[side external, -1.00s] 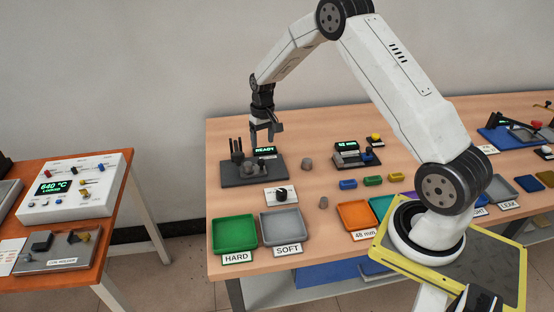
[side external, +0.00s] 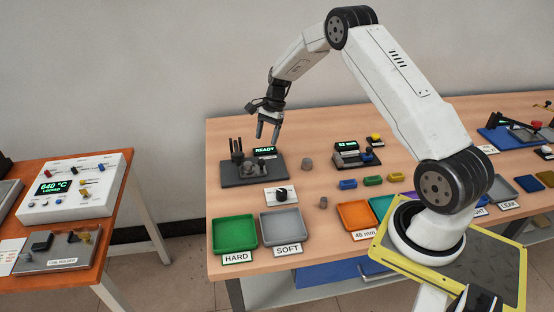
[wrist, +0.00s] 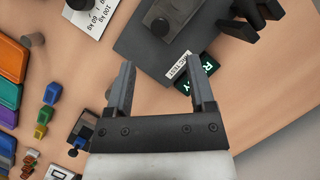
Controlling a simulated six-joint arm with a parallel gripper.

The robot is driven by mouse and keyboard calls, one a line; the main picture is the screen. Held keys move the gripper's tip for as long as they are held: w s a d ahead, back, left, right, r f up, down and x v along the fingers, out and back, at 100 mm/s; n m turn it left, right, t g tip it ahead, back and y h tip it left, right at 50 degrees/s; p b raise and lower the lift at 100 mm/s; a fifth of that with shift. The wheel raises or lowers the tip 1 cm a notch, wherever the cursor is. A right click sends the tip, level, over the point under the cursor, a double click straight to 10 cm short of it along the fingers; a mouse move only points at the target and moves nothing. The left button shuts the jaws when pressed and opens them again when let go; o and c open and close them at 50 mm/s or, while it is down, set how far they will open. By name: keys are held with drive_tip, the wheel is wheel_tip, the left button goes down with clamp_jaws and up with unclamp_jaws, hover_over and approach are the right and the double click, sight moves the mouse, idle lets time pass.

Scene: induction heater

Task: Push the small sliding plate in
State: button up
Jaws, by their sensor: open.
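My gripper (side external: 268,132) is open and empty, pointing down above the dark tester (side external: 253,174) with the READY display (side external: 264,149). The tester base carries a dark block with a round grey part (wrist: 160,25) and dark upright posts (wrist: 258,12). I cannot tell which part is the small sliding plate.
A dial on a white card (side external: 281,195), a grey plug (side external: 307,164), and green (side external: 235,233) and grey (side external: 281,225) trays are near the tester. A second small device (side external: 352,155) stands to its right. A heater panel (side external: 75,185) is on the separate left table.

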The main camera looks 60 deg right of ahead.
sight(261, 160)
drive_tip(key=shift+f, duration=0.1)
drive_tip(key=shift+x, duration=3.85)
clamp_jaws()
